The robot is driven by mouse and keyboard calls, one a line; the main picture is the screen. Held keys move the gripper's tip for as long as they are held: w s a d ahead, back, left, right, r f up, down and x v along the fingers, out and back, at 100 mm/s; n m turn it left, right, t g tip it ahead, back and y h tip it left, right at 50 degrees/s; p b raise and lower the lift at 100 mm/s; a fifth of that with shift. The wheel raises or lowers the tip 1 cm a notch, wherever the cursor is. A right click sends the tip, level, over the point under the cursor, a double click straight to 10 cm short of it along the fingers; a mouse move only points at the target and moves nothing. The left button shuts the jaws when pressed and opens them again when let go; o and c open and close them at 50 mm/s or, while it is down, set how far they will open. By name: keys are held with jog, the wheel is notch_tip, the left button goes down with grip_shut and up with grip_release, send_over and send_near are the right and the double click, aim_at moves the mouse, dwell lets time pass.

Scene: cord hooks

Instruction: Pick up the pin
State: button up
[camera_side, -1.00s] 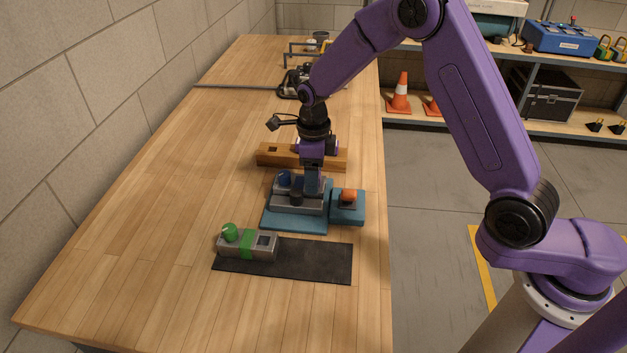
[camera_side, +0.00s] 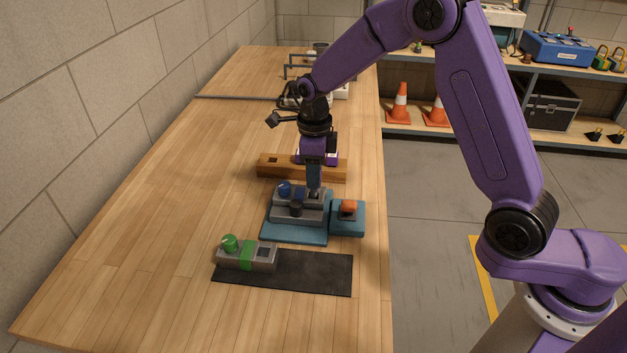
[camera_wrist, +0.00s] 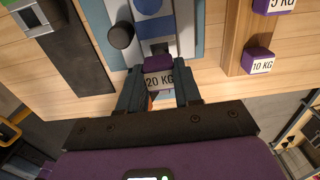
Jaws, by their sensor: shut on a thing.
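My gripper (camera_wrist: 160,97) is shut on a purple-topped pin (camera_wrist: 158,60) with a white tag reading 20 KG. The fingers lie on either side of it in the wrist view. In the side view my gripper (camera_side: 314,192) points down over the right part of a grey block (camera_side: 314,214) on a blue base (camera_side: 291,234). The pin is too small there to make out. In the wrist view a dark square opening (camera_wrist: 160,48) shows just beyond the pin. I cannot tell whether the pin's lower end still touches anything.
A wooden rack (camera_side: 283,170) behind holds purple pieces tagged 10 KG (camera_wrist: 258,61) and 5 KG (camera_wrist: 275,5). A blue knob (camera_side: 284,189) and black knob (camera_side: 295,209) stand close by. An orange-topped blue box (camera_side: 348,221) is right; a green-knobbed grey block (camera_side: 246,258) is on a black mat (camera_side: 310,274).

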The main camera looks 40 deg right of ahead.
jog(key=s+d+r, duration=0.4)
jog(key=s+r, duration=0.5)
jog(key=s, duration=0.4)
jog(key=w+d+f+n, duration=0.1)
jog(key=d+f+n, duration=0.4)
jog(key=n, duration=0.8)
jog(key=w+d+f+n, duration=0.1)
jog(key=d+f+n, duration=0.4)
jog(key=n, duration=0.9)
jog(key=s+a+r+m, duration=0.1)
jog(key=a+r+m, duration=0.4)
jog(key=m, duration=0.8)
jog(key=s+a+r+m, duration=0.1)
jog(key=a+r+m, duration=0.4)
jog(key=m, duration=0.9)
jog(key=shift+s+a+r, duration=0.15)
jog(key=shift+r, duration=0.1)
